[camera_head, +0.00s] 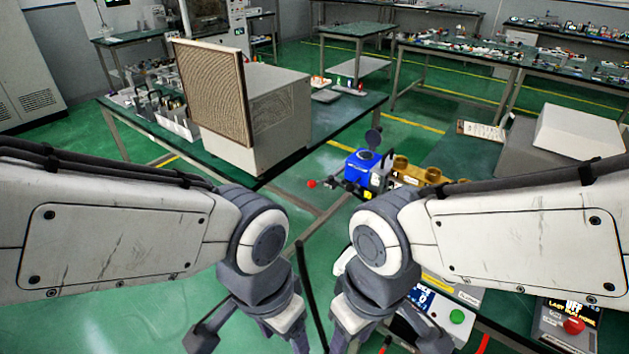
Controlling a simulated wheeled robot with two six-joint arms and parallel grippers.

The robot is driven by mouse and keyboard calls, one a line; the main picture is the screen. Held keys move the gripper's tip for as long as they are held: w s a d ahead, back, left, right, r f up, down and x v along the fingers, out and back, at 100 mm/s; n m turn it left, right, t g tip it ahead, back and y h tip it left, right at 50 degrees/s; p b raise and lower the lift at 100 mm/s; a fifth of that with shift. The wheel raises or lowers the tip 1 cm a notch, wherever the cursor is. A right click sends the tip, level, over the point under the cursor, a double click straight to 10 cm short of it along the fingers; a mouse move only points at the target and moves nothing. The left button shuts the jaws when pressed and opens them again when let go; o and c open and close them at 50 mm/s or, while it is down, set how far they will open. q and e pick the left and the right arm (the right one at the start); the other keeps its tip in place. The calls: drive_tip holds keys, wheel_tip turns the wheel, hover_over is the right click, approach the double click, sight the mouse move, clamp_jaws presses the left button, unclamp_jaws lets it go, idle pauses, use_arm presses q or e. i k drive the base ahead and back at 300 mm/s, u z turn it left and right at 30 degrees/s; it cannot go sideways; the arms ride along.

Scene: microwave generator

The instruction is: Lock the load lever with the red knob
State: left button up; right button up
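A small red knob (311,184) shows near the middle of the head view, at the left end of a short lever. The lever reaches toward a blue unit (362,166) with a dark round part raised above it. The lever's exact angle and whether it is locked are too small to tell. My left gripper (250,342) is at the bottom, below and left of the knob, with its fingers spread and nothing seen between them. My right gripper (388,344) is at the bottom, below and right of the knob, also spread. Both are apart from the knob, with their fingertips partly cut off.
Brass-coloured cylinders (432,174) stand right of the blue unit. A large box with a mesh front (212,92) stands on the left table. A green button (457,316) and a red button (574,325) sit at the lower right, near my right arm.

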sight(312, 183)
drive_tip(key=u, duration=0.5)
drive_tip(key=k, duration=0.55)
drive_tip(key=u, duration=0.4)
drive_tip(key=i, duration=0.6)
drive_tip(key=z, duration=0.7)
drive_tip(key=i, duration=0.75)
drive_tip(key=z, duration=0.3)
